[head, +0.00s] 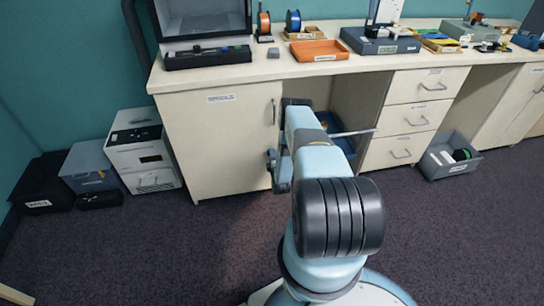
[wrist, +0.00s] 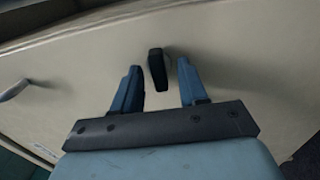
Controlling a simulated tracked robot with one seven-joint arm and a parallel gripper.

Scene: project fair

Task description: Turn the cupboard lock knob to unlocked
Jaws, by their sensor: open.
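The cupboard (head: 215,145) has a pale cream door under the left part of the counter. Its lock knob (wrist: 157,66) is a small black bar on the door, seen in the wrist view, long side nearly upright in the picture and leaning slightly. My gripper (wrist: 159,72) is open, with one blue finger on each side of the knob. A gap shows between the knob and each finger, so they look apart. In the head view my gripper (head: 271,168) is at the door's right edge, below the handle; I cannot make out the knob clearly there.
The door's metal handle (head: 273,111) stands out above my gripper; it also shows in the wrist view (wrist: 14,91). Drawers (head: 415,117) are right of the open knee space. A white box unit (head: 146,150) and a grey bin (head: 447,157) stand on the carpet. Floor in front is clear.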

